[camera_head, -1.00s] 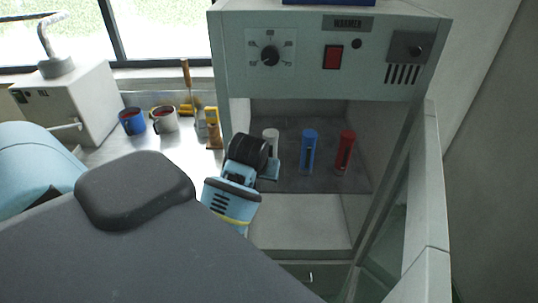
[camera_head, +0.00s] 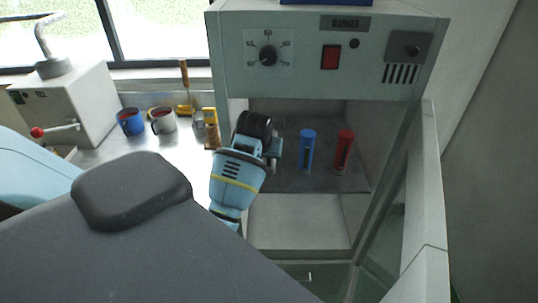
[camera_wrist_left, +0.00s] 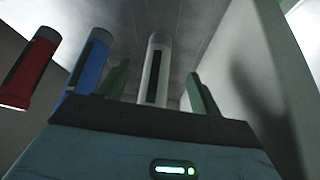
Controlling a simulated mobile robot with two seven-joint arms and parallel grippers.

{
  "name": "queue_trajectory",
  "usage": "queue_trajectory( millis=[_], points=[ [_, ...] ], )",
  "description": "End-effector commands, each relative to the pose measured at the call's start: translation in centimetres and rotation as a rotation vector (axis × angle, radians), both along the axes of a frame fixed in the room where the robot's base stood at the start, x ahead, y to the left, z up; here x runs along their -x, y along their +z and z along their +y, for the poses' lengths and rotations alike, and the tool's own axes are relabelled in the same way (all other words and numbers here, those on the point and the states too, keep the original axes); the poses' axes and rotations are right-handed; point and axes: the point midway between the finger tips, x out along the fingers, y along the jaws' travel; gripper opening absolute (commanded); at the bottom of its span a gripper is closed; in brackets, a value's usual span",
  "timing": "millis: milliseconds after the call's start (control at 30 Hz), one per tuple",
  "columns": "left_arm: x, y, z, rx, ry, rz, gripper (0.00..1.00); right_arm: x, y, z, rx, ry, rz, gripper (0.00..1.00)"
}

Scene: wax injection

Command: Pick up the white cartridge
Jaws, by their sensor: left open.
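The white cartridge (camera_wrist_left: 160,58) stands upright inside the warmer cabinet. In the left wrist view it shows between the two fingers of my left gripper (camera_wrist_left: 158,88), with a dark slot down its side. The fingers are open, one on each side; I cannot tell whether they touch it. In the head view my left gripper (camera_head: 275,150) reaches into the cabinet opening and hides most or all of the white cartridge. My right gripper is not in view.
A blue cartridge (camera_head: 307,150) and a red cartridge (camera_head: 344,151) stand to the right on the cabinet's dark floor (camera_head: 318,183). The cabinet's left wall is close to my gripper. The open door (camera_head: 425,200) is at right. Mugs (camera_head: 163,121) stand on the bench at left.

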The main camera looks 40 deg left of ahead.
Motion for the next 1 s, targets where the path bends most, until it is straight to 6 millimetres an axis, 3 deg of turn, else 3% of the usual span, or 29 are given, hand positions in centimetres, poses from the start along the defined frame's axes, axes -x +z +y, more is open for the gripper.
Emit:
queue_trajectory(
  millis=[200, 600, 1000],
  points=[
    [-0.5, 0.0, 0.3, 0.000, 0.000, 0.001, 0.65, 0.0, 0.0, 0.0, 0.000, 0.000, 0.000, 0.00],
    [-4.4, -0.2, 2.4, 0.001, 0.001, 0.002, 0.65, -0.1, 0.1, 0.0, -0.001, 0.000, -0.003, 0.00],
    [-4.7, -1.1, 2.6, 0.000, 0.000, 0.000, 0.65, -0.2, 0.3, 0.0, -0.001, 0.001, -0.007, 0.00]
  ],
)
